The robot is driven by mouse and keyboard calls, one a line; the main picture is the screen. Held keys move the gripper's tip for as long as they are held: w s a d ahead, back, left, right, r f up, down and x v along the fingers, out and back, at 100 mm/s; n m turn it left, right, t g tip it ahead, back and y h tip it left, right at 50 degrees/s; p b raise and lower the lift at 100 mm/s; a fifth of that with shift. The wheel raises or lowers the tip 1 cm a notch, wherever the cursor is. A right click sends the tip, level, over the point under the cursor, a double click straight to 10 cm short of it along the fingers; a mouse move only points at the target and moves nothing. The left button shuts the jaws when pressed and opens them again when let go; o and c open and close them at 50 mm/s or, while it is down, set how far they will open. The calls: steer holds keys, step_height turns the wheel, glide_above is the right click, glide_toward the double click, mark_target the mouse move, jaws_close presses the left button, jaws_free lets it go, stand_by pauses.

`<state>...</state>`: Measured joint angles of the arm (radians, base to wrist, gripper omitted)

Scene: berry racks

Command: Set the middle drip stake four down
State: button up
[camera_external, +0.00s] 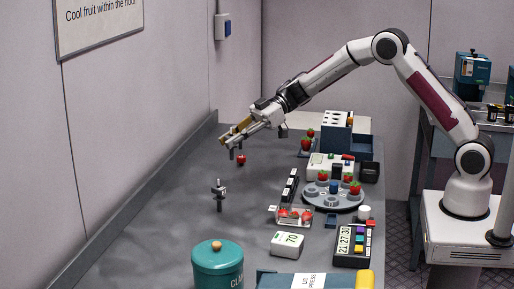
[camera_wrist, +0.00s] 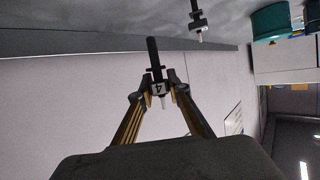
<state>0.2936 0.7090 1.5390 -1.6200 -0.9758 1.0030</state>
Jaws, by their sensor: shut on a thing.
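A dark drip stake with a white label marked 4 (camera_wrist: 158,88) is pinched between the fingertips of my gripper (camera_wrist: 157,92) in the wrist view. Its dark post extends away from the fingers and a pale tip shows on the other side. In the external view my gripper (camera_external: 235,140) is above the far left part of the bench, with the dark stake (camera_external: 232,153) pointing down. I cannot tell whether its lower end touches the bench. A second drip stake (camera_external: 219,196) stands upright nearer the camera, apart from my gripper; it also shows at the top of the wrist view (camera_wrist: 198,23).
A red berry (camera_external: 241,160) is close to my gripper. A teal canister (camera_external: 218,270) stands at the front. A grey turntable (camera_external: 333,198) with berries, a clear punnet (camera_external: 294,215) and a white box reading 70 (camera_external: 287,245) are to the right. The left bench is mostly clear.

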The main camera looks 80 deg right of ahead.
steer(key=a, duration=2.9)
steer(key=shift+a+r+h, duration=0.15)
steer(key=shift+a+h, duration=0.15)
steer(key=shift+a, duration=0.05)
step_height(320, 180, down, 6)
steer(key=shift+f, duration=2)
steer(key=shift+f, duration=0.15)
